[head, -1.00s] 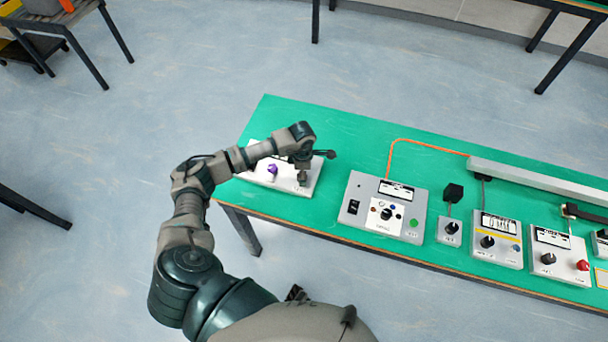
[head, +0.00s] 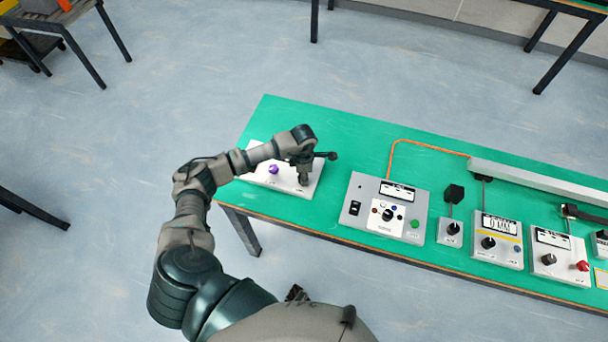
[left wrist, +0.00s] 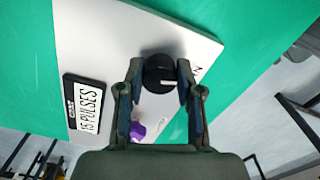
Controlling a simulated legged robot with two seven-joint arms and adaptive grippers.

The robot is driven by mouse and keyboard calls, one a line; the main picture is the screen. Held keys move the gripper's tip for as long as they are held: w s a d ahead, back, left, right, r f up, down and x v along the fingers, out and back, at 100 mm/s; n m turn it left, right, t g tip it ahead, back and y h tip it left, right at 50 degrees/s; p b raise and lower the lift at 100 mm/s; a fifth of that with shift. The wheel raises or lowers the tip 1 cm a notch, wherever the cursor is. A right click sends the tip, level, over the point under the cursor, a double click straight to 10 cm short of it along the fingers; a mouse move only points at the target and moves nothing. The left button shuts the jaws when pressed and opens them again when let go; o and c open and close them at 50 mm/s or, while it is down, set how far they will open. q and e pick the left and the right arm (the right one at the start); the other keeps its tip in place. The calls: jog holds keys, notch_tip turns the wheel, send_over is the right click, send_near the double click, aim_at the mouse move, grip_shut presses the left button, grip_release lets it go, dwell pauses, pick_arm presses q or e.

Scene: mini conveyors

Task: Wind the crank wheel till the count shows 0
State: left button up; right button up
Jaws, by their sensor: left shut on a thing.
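My left gripper (head: 304,179) is over the right part of a white panel box (head: 287,186) at the left end of the green table. In the left wrist view its two fingers are shut on a round black wheel (left wrist: 160,72) with a white mark, one finger on each side. The wheel is hidden by the gripper in the head view. A small display (left wrist: 86,105) on the box reads "15 PULSES". A purple knob (head: 273,169) is on the same box and also shows in the left wrist view (left wrist: 137,131). My right gripper is not in view.
To the right on the green table (head: 345,130) stand a grey control box (head: 355,207), a small knob box (head: 450,233) and more boxes with displays. An orange cable (head: 430,146) runs behind the grey box. The table's front edge is close to the white box.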

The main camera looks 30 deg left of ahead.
pick_arm(q)
jog(key=shift+s+a+f+n, duration=0.2)
jog(key=shift+a+n, duration=0.1)
jog(key=shift+n, duration=0.2)
jog(key=shift+d+n+p, duration=0.1)
jog(key=shift+n+p, duration=0.3)
jog(key=shift+n, duration=1.2)
jog(key=n+p, duration=0.1)
jog(key=n, duration=0.2)
jog(key=shift+s+f+n+p, duration=0.15)
jog(key=shift+n+p, duration=0.35)
jog(key=shift+n, duration=1.1)
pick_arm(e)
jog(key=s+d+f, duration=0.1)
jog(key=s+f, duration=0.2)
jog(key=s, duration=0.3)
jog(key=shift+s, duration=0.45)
pick_arm(q)
jog(key=o, duration=1.2)
jog(key=shift+c, duration=0.2)
jog(key=shift+w, duration=0.2)
